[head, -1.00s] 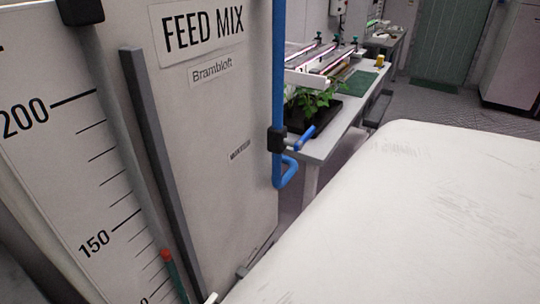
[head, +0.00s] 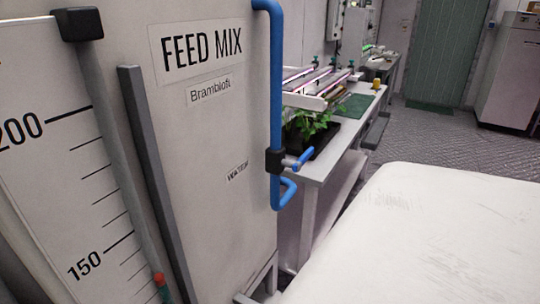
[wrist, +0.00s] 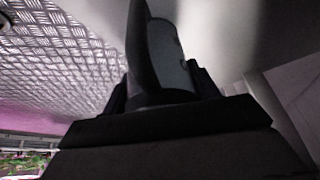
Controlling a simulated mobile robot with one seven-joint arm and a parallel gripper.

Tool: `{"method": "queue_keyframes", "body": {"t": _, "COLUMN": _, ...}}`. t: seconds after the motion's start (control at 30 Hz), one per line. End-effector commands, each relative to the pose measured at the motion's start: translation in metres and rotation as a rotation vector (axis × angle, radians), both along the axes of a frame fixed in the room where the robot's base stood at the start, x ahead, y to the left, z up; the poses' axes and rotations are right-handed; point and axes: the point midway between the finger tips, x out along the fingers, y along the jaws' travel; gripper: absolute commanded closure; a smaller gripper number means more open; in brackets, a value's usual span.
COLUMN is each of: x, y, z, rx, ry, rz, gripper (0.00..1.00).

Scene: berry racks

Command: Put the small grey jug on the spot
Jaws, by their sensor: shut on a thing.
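In the wrist view my gripper (wrist: 165,92) is shut on a smooth grey thing that looks like the small grey jug (wrist: 172,50). Only part of the jug shows, between the dark jaws and running out of the top of the picture. Its whole outline and tilt cannot be told. The head view shows neither my gripper nor the jug. I cannot make out the spot in either view.
A tall tank labelled FEED MIX (head: 215,130) stands close on the left, with a blue pipe (head: 275,90) and valve handle (head: 300,158). Behind it is a bench (head: 325,165) with a plant (head: 312,125) in a black tray. Open patterned floor (head: 430,130) lies beyond.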

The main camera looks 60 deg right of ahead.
Motion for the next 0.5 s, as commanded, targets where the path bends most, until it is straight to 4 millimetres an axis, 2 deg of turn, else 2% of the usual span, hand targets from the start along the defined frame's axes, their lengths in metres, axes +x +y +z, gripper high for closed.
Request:
{"method": "queue_keyframes", "body": {"t": 0.37, "x": 0.0005, "y": 0.0, "z": -0.0045, "rx": 0.0, "ry": -0.001, "rz": 0.001, "gripper": 0.63}}
{"method": "queue_keyframes", "body": {"t": 0.4, "x": 0.0005, "y": 0.0, "z": -0.0043, "rx": 0.0, "ry": -0.001, "rz": 0.001, "gripper": 0.37}}
{"method": "queue_keyframes", "body": {"t": 0.5, "x": 0.0004, "y": 0.0, "z": -0.0042, "rx": 0.0, "ry": -0.001, "rz": 0.0, "gripper": 0.24}}
